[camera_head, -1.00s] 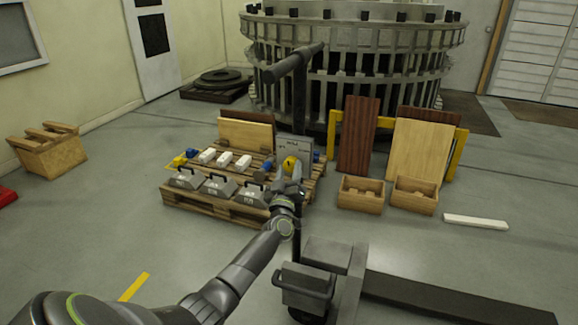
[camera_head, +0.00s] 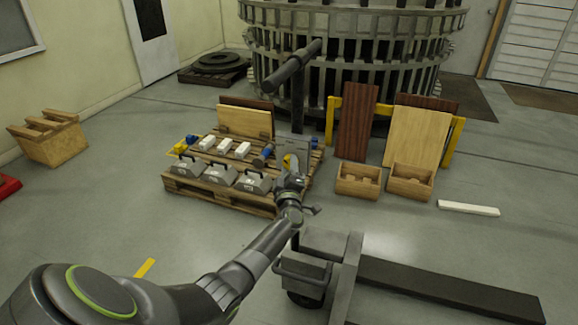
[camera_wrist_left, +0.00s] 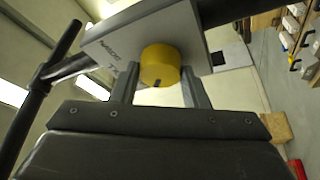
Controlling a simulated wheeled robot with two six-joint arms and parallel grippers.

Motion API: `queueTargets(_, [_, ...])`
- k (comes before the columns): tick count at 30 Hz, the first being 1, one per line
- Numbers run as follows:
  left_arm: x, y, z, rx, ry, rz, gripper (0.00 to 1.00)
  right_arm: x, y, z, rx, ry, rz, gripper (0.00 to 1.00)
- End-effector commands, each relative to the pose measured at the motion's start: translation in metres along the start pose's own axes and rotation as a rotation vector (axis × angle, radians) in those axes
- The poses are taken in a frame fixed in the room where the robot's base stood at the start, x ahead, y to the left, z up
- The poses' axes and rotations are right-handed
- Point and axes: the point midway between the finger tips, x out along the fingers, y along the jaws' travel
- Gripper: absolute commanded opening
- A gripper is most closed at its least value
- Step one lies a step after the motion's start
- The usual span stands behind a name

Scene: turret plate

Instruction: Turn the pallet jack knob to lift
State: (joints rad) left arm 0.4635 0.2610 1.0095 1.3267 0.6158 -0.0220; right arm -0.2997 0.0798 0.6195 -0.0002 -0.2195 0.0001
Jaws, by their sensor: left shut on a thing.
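The yellow round knob (camera_head: 290,160) is on a light grey control plate (camera_head: 308,143) on the upright column of the pallet jack. In the left wrist view the knob (camera_wrist_left: 160,64) shows large, with a small dark mark on its lower rim. My left gripper (camera_wrist_left: 160,82) has one finger on each side of the knob and is shut on it. In the head view the left gripper (camera_head: 291,172) partly covers the knob and plate. The jack's long dark handle bar (camera_head: 293,65) is above, and its forks (camera_head: 450,288) lie low at the right. My right gripper is not in view.
A wooden pallet (camera_head: 220,199) with grey weights and white blocks stands left of the jack. Two wooden boxes (camera_head: 410,182) and leaning boards (camera_head: 357,130) are at the right. A large metal ring structure (camera_head: 350,60) stands behind. Open floor lies at the left front.

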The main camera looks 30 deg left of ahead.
Motion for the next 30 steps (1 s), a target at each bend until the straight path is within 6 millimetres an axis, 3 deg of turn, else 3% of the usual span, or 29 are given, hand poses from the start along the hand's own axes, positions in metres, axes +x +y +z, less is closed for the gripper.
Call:
queueTargets(12, [-0.0009,-0.0015,0.0009,-0.010,-0.001,-0.006,0.18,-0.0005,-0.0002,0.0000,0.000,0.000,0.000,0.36])
queueTargets(13, [-0.0009,-0.0015,0.0009,-0.010,-0.001,-0.006,0.44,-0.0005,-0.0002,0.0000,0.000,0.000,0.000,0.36])
queueTargets(17, [-0.0006,-0.0011,0.0007,-0.009,-0.001,-0.005,0.61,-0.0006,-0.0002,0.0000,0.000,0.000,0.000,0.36])
queueTargets(30, [-0.0094,0.0002,0.0005,-0.008,-0.002,-0.003,0.63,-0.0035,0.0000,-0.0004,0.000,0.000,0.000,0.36])
